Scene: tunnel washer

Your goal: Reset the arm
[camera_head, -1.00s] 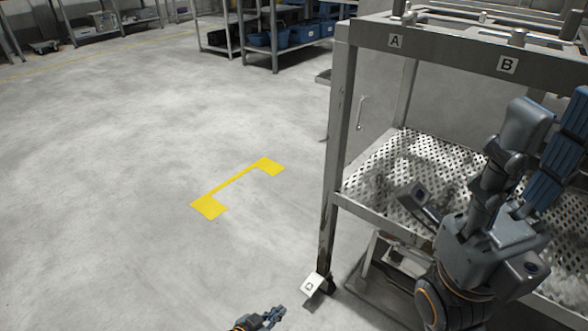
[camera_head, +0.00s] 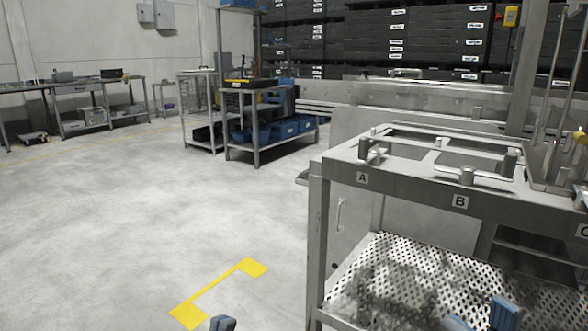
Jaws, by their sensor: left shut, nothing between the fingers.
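My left gripper (camera_head: 222,323) shows only as a small dark tip at the bottom edge, over the floor beside the yellow floor marking; it is shut, with nothing seen in it. My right gripper (camera_head: 482,318) shows only as blue and dark parts at the bottom right, in front of the perforated shelf. Most of it is cut off by the frame, so its opening cannot be judged. Both arms are almost wholly out of view.
A metal washer frame (camera_head: 318,225) with labels A, B and C fills the right side, with a perforated shelf (camera_head: 372,262) below its top. A yellow floor marking (camera_head: 212,290) lies left of it. Open floor spreads left. A rack with blue bins (camera_head: 256,150) stands behind.

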